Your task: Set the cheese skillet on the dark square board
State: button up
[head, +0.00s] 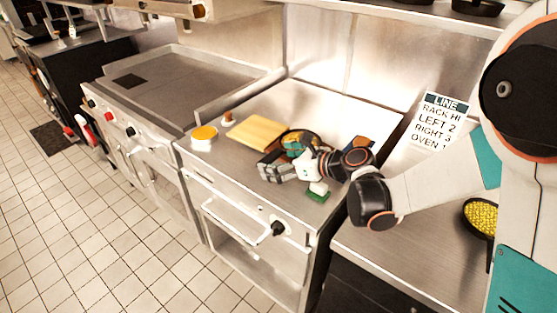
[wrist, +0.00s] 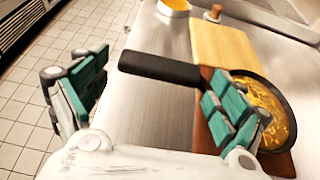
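A black skillet (wrist: 262,92) with orange-yellow food in it shows in the wrist view. It rests on a dark brown board (wrist: 203,138), and its black handle (wrist: 160,68) points left. My gripper (wrist: 157,78) is open, with the handle showing between its spread teal fingers; I cannot tell whether either finger touches it. The right finger hides part of the pan and board. A second skillet with bright yellow food (head: 480,217) stands on the counter at far right.
A light wooden board (head: 257,132) lies beyond the gripper, with a yellow-topped round container (head: 204,133) to its left. A flat griddle (head: 180,80) is further left. A sign (head: 437,118) stands at the back right. The counter's front edge drops to tiled floor.

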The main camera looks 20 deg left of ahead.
dwell(0.4)
jog(key=shift+d+r, duration=0.15)
jog(key=p+v, duration=0.3)
jog(key=v, duration=0.8)
jog(key=shift+s+d, duration=0.2)
jog(key=shift+d, duration=0.1)
jog(key=shift+r, duration=0.15)
jog(key=s+d+r+n+t+h, duration=0.1)
jog(key=s+d+r+n+h, duration=0.2)
jog(key=s+d+n+h, duration=0.3)
jog(key=s+d+r+n+t+h, duration=0.1)
jog(key=s+d+r+n+h, duration=0.2)
jog(key=s+d+n, duration=1)
jog(key=d+n+h, duration=0.3)
jog(key=d, duration=0.4)
jog(key=shift+s+d+h, duration=0.2)
jog(key=shift+d+h, duration=0.05)
jog(key=shift+h, duration=0.05)
